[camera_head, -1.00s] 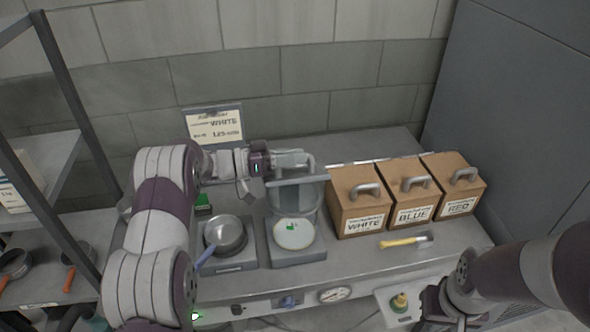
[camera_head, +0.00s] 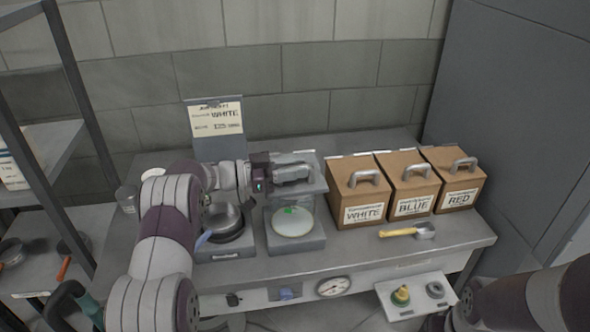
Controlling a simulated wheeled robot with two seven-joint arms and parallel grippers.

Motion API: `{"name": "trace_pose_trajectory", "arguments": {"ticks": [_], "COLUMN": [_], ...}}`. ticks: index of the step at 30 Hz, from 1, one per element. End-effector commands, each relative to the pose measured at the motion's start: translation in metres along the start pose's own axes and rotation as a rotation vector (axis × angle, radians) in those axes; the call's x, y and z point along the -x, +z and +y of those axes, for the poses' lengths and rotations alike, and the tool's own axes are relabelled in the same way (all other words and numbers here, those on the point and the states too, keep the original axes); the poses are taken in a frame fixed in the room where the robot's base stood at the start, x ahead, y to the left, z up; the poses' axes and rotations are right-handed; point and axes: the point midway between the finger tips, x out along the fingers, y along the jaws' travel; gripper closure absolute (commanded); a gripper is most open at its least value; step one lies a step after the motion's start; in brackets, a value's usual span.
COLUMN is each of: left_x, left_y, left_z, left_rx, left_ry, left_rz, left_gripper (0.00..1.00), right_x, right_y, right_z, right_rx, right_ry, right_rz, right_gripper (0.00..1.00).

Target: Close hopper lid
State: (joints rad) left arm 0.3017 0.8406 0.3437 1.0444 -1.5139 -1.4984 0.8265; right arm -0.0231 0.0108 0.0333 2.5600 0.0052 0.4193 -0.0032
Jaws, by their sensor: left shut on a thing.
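The clear-walled hopper (camera_head: 292,221) stands on a grey base at the middle of the bench, with a pale round bottom and a green patch inside. Its grey lid (camera_head: 314,181) lies over the top and looks close to level; I cannot tell whether it touches the rim all round. My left gripper (camera_head: 292,173) reaches in from the left above the lid and is shut on the lid's handle, which it largely hides. My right gripper (camera_head: 440,321) is at the bottom edge, mostly cut off, and its jaws cannot be made out.
Brown boxes labelled white (camera_head: 363,213), blue (camera_head: 412,206) and red (camera_head: 460,197) stand to the right of the hopper. A yellow-handled scoop (camera_head: 408,231) lies before them. A dark pan (camera_head: 226,223) sits left of the hopper. A sign (camera_head: 215,120) stands behind.

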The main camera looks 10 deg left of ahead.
Motion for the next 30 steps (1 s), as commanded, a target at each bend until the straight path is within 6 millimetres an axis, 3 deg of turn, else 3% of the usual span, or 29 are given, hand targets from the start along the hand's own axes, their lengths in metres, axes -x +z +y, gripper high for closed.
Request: {"name": "trace_pose_trajectory", "arguments": {"ticks": [13, 14, 15, 25, 30], "left_x": [0.000, 0.000, 0.000, 0.003, 0.036], "left_y": [0.005, 0.005, 0.005, 0.004, 0.006], "left_z": [0.001, 0.001, 0.001, 0.000, 0.000], "left_rx": [0.009, 0.009, 0.009, 0.005, 0.005], "left_ry": [0.001, 0.001, 0.001, 0.000, -0.004], "left_rz": [-0.002, -0.002, -0.002, -0.001, -0.001], "left_gripper": [1.00, 0.70, 0.57, 0.56, 0.56], "right_x": [-0.001, -0.001, -0.001, -0.002, -0.010], "right_y": [0.000, 0.000, 0.000, 0.000, 0.001], "right_z": [0.000, 0.000, 0.000, 0.000, 0.000], "right_rx": [0.000, 0.000, 0.000, 0.000, 0.000], "right_ry": [0.000, 0.000, 0.000, 0.000, 0.000], "right_rz": [0.000, 0.000, 0.000, 0.000, 0.000], "right_gripper": [1.00, 1.00, 1.00, 1.00, 1.00]}}
